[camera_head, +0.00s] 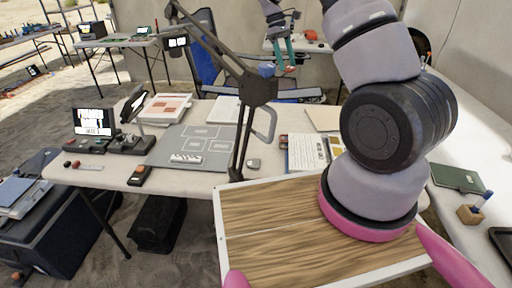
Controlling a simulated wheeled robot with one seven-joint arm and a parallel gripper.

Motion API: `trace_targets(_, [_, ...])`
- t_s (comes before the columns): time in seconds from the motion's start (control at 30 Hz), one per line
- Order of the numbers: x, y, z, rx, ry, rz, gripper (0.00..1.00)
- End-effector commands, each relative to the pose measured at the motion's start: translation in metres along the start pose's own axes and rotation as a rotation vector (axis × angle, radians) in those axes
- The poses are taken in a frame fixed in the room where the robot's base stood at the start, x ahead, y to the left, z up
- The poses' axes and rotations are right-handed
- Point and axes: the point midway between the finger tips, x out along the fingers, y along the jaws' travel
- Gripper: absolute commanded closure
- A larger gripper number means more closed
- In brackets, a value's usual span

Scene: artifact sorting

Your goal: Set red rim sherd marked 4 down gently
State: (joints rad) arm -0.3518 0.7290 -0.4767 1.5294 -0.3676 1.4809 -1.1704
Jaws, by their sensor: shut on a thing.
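My gripper (284,67) shows small at the upper middle, with its two teal fingers pointing down. It is shut on a small reddish piece (285,72), which fits the red rim sherd; its number cannot be read. The fingers hide part of the piece. From here the gripper shows in front of the far table (312,49) and above the blue chair (290,95). I cannot tell whether the piece touches any surface.
A black lamp arm (245,80) rises from the near table (105,172), which holds a grey marked mat (165,157), a small screen (94,120) and papers (306,152). A white table (450,150) stands at right with a green book (457,178). Dark cases stand lower left.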

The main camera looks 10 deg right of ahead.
Motion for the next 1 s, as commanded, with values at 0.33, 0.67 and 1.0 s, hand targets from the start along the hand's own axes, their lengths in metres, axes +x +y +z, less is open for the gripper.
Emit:
trace_targets(0.33, [0.055, 0.024, -0.019, -0.527, -0.003, 0.214, 0.81])
trace_targets(0.67, [0.119, 0.01, -0.072, -1.347, -0.001, 0.548, 0.81])
trace_targets(1.0, [0.172, -0.072, -0.119, -2.115, -0.001, 0.866, 0.81])
